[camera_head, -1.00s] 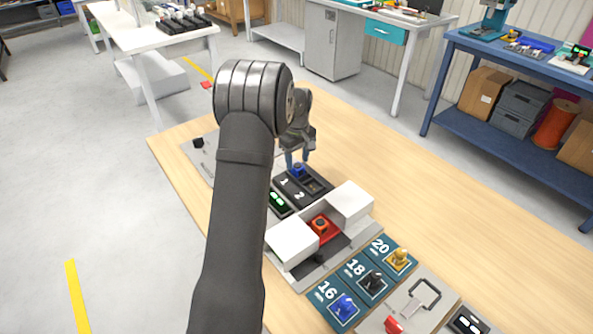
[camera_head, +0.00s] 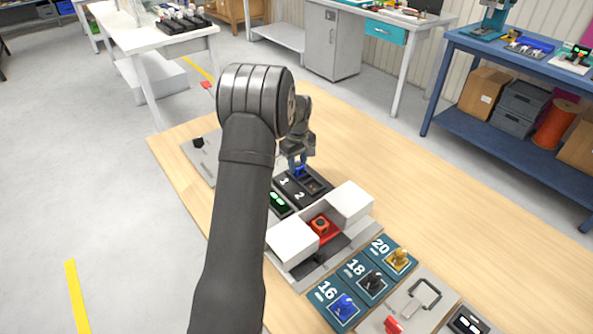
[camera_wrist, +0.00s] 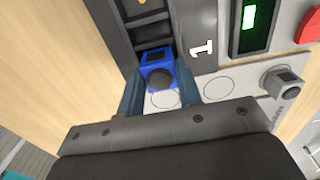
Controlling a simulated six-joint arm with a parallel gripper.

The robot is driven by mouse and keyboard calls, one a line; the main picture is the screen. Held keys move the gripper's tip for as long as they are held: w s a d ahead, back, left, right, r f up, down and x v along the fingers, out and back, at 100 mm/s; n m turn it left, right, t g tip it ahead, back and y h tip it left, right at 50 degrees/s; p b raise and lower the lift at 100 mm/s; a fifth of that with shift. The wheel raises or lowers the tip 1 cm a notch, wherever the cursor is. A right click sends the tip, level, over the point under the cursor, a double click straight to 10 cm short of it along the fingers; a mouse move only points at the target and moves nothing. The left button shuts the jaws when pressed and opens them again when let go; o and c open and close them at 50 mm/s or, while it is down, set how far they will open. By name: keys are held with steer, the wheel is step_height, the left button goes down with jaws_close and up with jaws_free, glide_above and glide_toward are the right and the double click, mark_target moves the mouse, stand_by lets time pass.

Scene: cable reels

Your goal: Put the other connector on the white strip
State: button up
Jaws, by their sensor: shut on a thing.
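My gripper (camera_head: 299,170) is low over the black numbered rack (camera_head: 316,184) and is shut on a blue connector (camera_wrist: 157,72). In the wrist view its blue fingers stand on either side of this connector, which has a dark round top. The connector sits at the end of the rack's row of slots, near the "1" mark; how deep it sits is hard to tell. A white strip (camera_wrist: 217,88) with drawn circles runs beside the rack's end, partly hidden by my fingers. A small gold thing (camera_wrist: 142,2) shows at the top edge of the wrist view.
A fixture with two white blocks (camera_head: 293,241) and a red piece (camera_head: 320,223) stands just right of the rack. Further right are blue (camera_head: 344,305), black (camera_head: 374,281) and gold (camera_head: 398,257) pieces on teal tiles. A green-lit display (camera_wrist: 250,17) adjoins the rack. The wooden table behind is clear.

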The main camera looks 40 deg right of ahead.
mark_target(297, 163)
step_height(297, 163, up, 7)
steer(key=shift+r, duration=0.1)
stand_by(0.4)
steer(key=w+a+f, duration=0.1)
steer(key=w+a, duration=0.1)
steer(key=w, duration=0.1)
steer(key=w+a+f, duration=0.2)
steer(key=w+a, duration=0.1)
steer(key=w+a+f, duration=0.1)
steer(key=w+a, duration=0.2)
steer(key=shift+w+a+f, duration=0.2)
steer(key=shift+f, duration=0.15)
steer(key=shift+w+a+f, duration=0.1)
steer(key=shift+f, duration=2.1)
steer(key=shift+f, duration=0.1)
steer(key=shift+f, duration=0.25)
steer(key=o, duration=1.1)
steer(key=shift+c, duration=0.2)
